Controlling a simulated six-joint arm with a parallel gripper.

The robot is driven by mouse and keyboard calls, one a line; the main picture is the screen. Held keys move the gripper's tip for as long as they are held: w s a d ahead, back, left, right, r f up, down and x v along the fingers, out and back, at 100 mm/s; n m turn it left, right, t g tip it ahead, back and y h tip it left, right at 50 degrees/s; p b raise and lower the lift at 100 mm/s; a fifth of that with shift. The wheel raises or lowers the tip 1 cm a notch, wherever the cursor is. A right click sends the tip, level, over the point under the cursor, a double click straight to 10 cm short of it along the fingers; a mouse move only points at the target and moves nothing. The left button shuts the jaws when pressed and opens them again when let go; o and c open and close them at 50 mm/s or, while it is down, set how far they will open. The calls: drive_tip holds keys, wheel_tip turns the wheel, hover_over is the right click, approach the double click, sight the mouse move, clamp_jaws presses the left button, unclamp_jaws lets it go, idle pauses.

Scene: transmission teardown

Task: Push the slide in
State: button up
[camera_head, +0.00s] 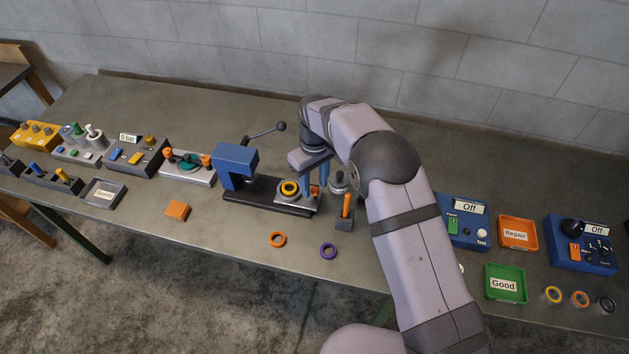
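A blue press (236,164) with a black base (250,192) stands mid-table. Its lever with a black knob reaches up to the right. The slide (293,206) is a light plate at the base's right end, out to the right of the press head. It carries a round grey holder with a yellow ring (289,188). My gripper (315,188) points down at the right end of the slide, close beside the holder. It seems to hold nothing. Whether it touches the slide, and how far apart its fingers are, I cannot tell.
A dark block with an orange-handled tool (346,207) and a grey round part (339,182) stand just right of my gripper. An orange ring (277,239), a purple ring (328,251) and an orange block (177,210) lie in front. Green (505,297) and orange trays (517,247) are at right.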

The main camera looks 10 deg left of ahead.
drive_tip(key=shift+f, duration=0.2)
clamp_jaws()
hover_over(287, 189)
drive_tip(key=shift+d+b, duration=0.1)
drive_tip(key=shift+b, duration=0.35)
idle(0.3)
unclamp_jaws()
drive_tip(key=shift+r, duration=0.1)
wheel_tip(287, 189, up, 7)
drive_tip(key=b, duration=0.2)
drive_tip(key=shift+r, duration=0.15)
